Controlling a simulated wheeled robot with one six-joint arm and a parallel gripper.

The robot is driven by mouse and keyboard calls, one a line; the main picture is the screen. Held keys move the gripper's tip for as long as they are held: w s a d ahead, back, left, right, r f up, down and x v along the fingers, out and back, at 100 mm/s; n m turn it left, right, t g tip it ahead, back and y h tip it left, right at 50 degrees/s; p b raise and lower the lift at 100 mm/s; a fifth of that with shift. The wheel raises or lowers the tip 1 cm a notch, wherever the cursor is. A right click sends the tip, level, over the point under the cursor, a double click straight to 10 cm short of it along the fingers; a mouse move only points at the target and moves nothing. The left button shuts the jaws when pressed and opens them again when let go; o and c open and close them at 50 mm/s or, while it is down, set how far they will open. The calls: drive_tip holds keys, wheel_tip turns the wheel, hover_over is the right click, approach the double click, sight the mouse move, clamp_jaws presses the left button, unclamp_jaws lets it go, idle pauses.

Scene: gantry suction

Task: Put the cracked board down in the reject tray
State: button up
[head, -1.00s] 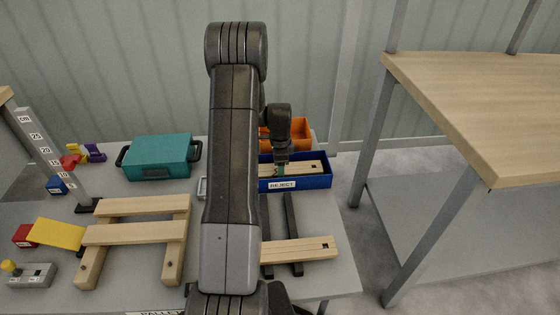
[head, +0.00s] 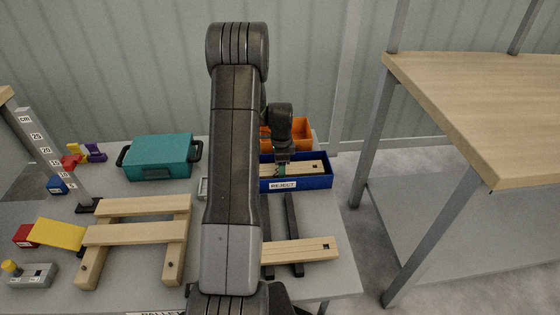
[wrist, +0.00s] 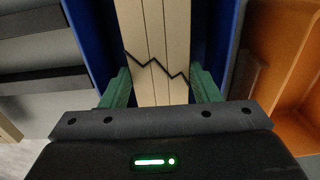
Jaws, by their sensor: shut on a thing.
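The cracked board (wrist: 155,30) is pale wood with a jagged dark crack across it. It lies lengthwise between the blue walls of the reject tray (wrist: 84,14) in the wrist view. In the head view the board (head: 310,167) is inside the blue tray (head: 320,183), which is labelled REJECT. My gripper (head: 281,170) is over the tray, shut on the board. In the wrist view its green fingers (wrist: 160,88) stand on both sides of the board near the crack. Whether the board touches the tray floor is hidden.
An orange bin (head: 300,135) stands directly behind the tray. Another board (head: 312,249) lies on dark rails (head: 292,225) in front. A teal case (head: 160,157) and a wooden trestle (head: 135,234) are to the left. A wooden-topped bench (head: 480,100) stands at right.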

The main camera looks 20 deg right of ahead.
drive_tip(key=shift+a+r+p, duration=0.1)
drive_tip(key=shift+r+p, duration=0.05)
drive_tip(key=shift+p, duration=0.6)
drive_tip(key=shift+r, duration=0.1)
idle(1.3)
